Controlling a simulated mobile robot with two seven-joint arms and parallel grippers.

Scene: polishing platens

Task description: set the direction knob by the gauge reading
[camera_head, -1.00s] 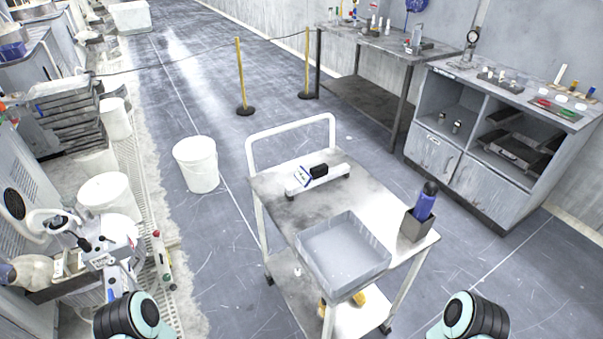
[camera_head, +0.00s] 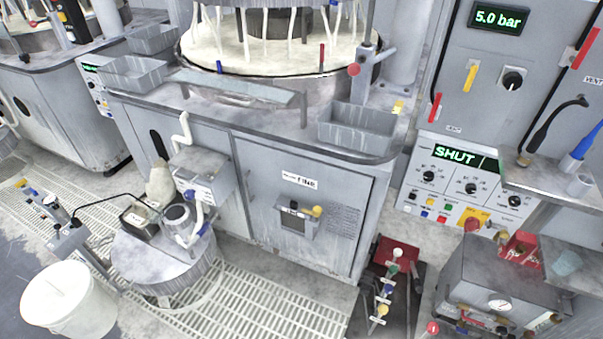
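A control cabinet stands at the right. Its upper display (camera_head: 499,18) reads 5.0 bar. Below that display is a round black knob (camera_head: 512,81) with a light pointer mark. I cannot tell which knob is the direction knob. Neither gripper is in view.
A polishing machine (camera_head: 265,190) with a round platen (camera_head: 270,60) fills the middle. A drum (camera_head: 165,268) and a white bucket (camera_head: 70,300) stand at the lower left. A shelf (camera_head: 545,190) with a black hose juts out at the right. Floor grating (camera_head: 290,302) runs in front.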

